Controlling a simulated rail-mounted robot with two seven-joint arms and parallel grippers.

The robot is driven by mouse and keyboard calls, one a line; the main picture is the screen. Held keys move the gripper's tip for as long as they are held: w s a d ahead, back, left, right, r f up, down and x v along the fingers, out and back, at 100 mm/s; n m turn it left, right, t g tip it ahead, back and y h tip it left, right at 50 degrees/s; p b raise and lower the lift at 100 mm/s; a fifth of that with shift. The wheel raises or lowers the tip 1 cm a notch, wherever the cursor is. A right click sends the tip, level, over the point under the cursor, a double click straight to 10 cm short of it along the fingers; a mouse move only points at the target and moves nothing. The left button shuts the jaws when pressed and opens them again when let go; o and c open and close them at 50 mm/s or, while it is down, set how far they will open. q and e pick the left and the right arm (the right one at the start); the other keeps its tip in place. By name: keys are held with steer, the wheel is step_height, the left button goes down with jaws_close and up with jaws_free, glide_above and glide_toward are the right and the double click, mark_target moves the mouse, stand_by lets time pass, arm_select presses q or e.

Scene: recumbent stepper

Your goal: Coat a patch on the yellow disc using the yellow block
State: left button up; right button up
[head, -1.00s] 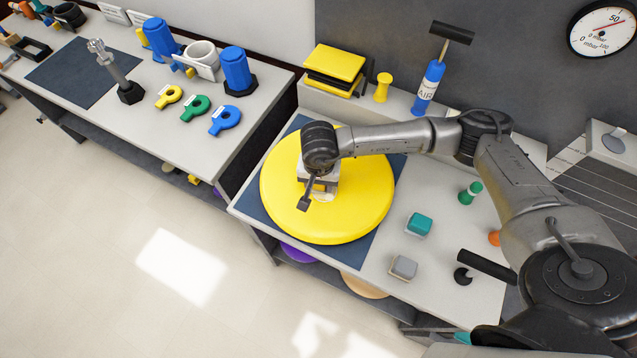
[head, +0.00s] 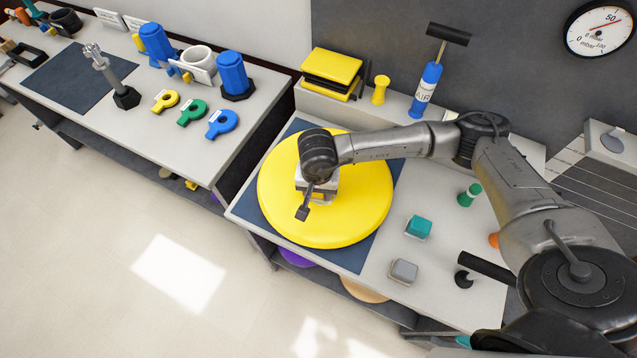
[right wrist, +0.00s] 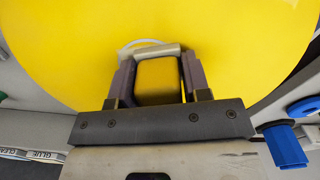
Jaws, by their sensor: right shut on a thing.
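The yellow disc (head: 365,205) lies flat on a dark blue mat (head: 352,257) on the right bench. My right gripper (head: 317,194) points down over the disc's middle. It is shut on the yellow block (right wrist: 158,78), which shows between both fingers in the right wrist view, with a pale grey edge at its far end. The block is at the disc's surface; I cannot tell whether it touches. A thin pale arc, part of a patch outline (right wrist: 139,43), shows just beyond the block. The gripper mostly hides the block in the head view. My left gripper is not in view.
A teal block (head: 418,227) and a grey block (head: 403,271) stand right of the mat. The left bench holds blue containers and coloured rings.

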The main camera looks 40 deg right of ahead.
steer(key=shift+a, duration=0.1)
steer(key=shift+s+a, duration=0.8)
steer(key=shift+a, duration=0.2)
steer(key=shift+w+d, duration=0.1)
steer(key=shift+d, duration=0.05)
steer(key=shift+w+d+f+b, duration=0.1)
steer(key=shift+w+d+b, duration=0.2)
steer(key=shift+d+b, duration=0.1)
steer(key=shift+w+d+b, duration=0.35)
steer(key=shift+w+d, duration=0.15)
steer(key=shift+d, duration=0.15)
